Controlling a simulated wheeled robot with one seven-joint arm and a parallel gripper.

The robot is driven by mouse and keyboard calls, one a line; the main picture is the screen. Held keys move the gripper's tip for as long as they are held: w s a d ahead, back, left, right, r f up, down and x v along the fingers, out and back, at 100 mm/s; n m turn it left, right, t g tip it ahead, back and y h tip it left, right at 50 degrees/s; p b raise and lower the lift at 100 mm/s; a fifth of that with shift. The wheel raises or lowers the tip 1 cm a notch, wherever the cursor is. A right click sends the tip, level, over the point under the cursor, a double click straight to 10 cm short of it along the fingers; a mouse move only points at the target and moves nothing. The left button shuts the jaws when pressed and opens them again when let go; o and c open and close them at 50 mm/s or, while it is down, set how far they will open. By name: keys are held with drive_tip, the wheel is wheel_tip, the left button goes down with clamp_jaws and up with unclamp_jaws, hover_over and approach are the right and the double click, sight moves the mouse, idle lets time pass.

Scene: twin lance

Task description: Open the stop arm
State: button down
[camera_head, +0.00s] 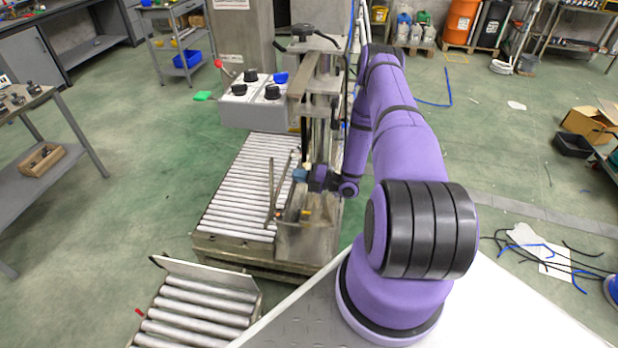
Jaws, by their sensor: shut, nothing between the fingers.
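My gripper (297,175), small and partly blue at the end of my purple arm, is at the upright post beside the roller conveyor. It points left and is shut, with nothing seen in it. Thin metal bars (271,188) stand just left of it over the rollers; one of these looks like the stop arm, but I cannot tell which part exactly. I cannot tell whether the gripper touches the bars. The bars meet a low bracket (300,215) at the conveyor's near right corner. My wrist and forearm hide part of the post.
The roller conveyor (237,190) runs away from me under a grey control box (255,97) with black knobs and a red-tipped lever. A second short roller section (195,310) lies nearer. A workbench (35,100) stands at left. Green floor between is mostly clear.

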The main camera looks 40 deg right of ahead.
drive_tip(key=x, duration=0.6)
drive_tip(key=shift+w+a, duration=0.2)
drive_tip(key=shift+w, duration=0.15)
drive_tip(key=shift+g+h, duration=0.6)
drive_tip(key=shift+g, duration=0.3)
drive_tip(key=shift+r+x, duration=0.2)
drive_tip(key=shift+x, duration=0.55)
drive_tip(key=shift+r+x, duration=0.15)
drive_tip(key=shift+x, duration=0.6)
drive_tip(key=shift+r+x, duration=0.2)
drive_tip(key=shift+x, duration=0.55)
drive_tip(key=shift+a, duration=0.1)
